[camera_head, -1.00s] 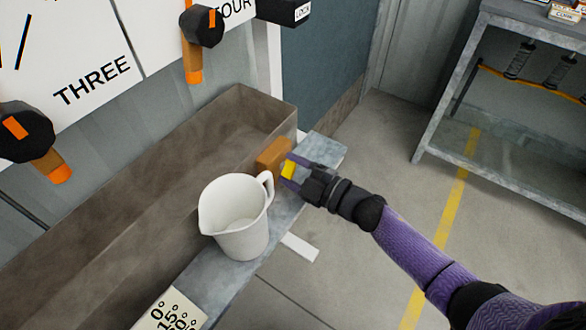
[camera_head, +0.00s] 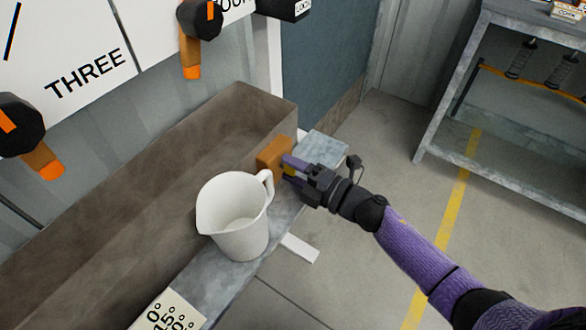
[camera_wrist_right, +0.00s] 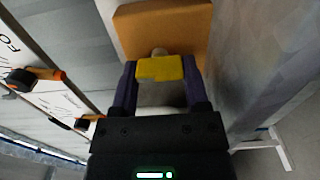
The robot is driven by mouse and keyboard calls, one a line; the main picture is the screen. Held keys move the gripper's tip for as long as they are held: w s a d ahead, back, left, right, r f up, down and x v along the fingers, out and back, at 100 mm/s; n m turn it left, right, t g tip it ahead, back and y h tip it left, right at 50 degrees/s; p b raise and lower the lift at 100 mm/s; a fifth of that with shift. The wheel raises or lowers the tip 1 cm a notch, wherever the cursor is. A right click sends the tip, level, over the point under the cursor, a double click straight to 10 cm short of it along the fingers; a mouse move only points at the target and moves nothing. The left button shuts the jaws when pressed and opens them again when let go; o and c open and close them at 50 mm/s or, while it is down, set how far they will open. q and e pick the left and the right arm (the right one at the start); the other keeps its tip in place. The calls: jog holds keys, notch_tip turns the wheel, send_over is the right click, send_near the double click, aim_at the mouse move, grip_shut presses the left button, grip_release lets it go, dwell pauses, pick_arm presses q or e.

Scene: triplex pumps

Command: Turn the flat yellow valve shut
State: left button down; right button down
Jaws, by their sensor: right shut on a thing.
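The flat yellow valve handle (camera_wrist_right: 160,69) sits on a short stem in front of an orange-brown block (camera_wrist_right: 185,25) in the right wrist view. In the head view, the block (camera_head: 272,154) stands at the right end of the trough, behind the white pitcher. My right gripper (camera_wrist_right: 160,75) is shut on the yellow handle, with one purple finger on each side of it. In the head view, my right gripper (camera_head: 289,168) largely hides the handle, and only a bit of yellow shows. My left gripper is not in view.
A white pitcher (camera_head: 235,220) stands close to the left of my right gripper, on the grey ledge (camera_head: 215,285). A brown trough (camera_head: 120,200) runs along the wall. Black knobs (camera_head: 200,18) and orange-tipped spouts hang above. The floor to the right is open up to a metal shelf (camera_head: 450,90).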

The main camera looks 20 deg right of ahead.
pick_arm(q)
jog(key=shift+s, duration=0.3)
pick_arm(e)
jog(key=shift+f, duration=0.1)
jog(key=shift+c, duration=0.4)
grip_release()
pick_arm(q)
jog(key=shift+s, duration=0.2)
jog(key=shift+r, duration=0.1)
pick_arm(e)
jog(key=shift+s+d, duration=0.1)
jog(key=shift+s, duration=0.05)
pick_arm(q)
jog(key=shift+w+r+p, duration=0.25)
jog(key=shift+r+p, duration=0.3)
jog(key=shift+p, duration=0.05)
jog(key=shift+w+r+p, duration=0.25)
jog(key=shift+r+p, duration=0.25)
jog(key=shift+p, duration=0.1)
pick_arm(e)
jog(key=v, duration=0.9)
jog(key=shift+s+d, duration=0.25)
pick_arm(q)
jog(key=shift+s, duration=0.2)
